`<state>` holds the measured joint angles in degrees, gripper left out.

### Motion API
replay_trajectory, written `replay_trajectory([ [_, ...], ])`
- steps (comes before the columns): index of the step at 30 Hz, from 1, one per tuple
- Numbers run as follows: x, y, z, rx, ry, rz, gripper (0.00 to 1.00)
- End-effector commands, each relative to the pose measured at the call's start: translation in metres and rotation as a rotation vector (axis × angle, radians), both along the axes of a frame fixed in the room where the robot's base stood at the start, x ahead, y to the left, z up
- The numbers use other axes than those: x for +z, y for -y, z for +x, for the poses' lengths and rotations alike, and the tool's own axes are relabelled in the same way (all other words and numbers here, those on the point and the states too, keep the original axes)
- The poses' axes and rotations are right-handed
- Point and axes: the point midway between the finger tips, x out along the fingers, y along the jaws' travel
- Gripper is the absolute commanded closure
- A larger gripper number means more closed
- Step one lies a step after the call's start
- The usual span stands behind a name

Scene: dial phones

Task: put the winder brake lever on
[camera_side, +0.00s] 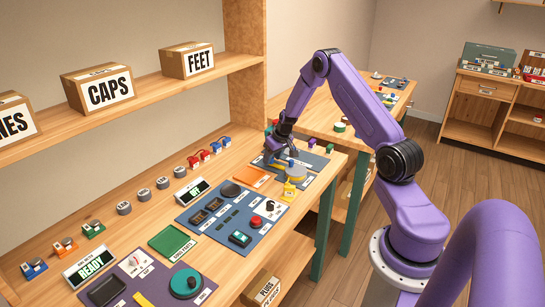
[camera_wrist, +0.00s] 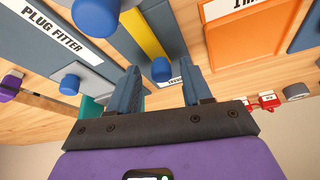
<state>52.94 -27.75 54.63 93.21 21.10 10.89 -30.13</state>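My gripper (camera_side: 280,148) is low over the far dark mat (camera_side: 318,163) on the bench. In the wrist view its two blue-grey fingers (camera_wrist: 161,88) are spread apart with nothing between their pads. A blue round knob (camera_wrist: 161,69) shows in the gap, beyond the fingertips, by a yellow strip (camera_wrist: 142,32). A small label beside it is partly hidden and unreadable. I cannot tell for certain which part is the winder brake lever.
A panel labelled PLUG FITTER (camera_wrist: 60,40) and another blue knob (camera_wrist: 95,17) are nearby. A panel with dark parts (camera_side: 205,228) and a green tray (camera_side: 172,243) lie nearer.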

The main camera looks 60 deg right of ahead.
Motion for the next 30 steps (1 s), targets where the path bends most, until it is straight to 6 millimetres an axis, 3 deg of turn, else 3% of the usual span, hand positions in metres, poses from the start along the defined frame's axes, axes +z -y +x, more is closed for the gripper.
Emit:
replay_trajectory([
  [8,0.011,-0.001,-0.003,0.001,0.003,-0.002,0.51],
  [30,0.121,-0.012,-0.046,0.001,0.005,-0.003,0.51],
])
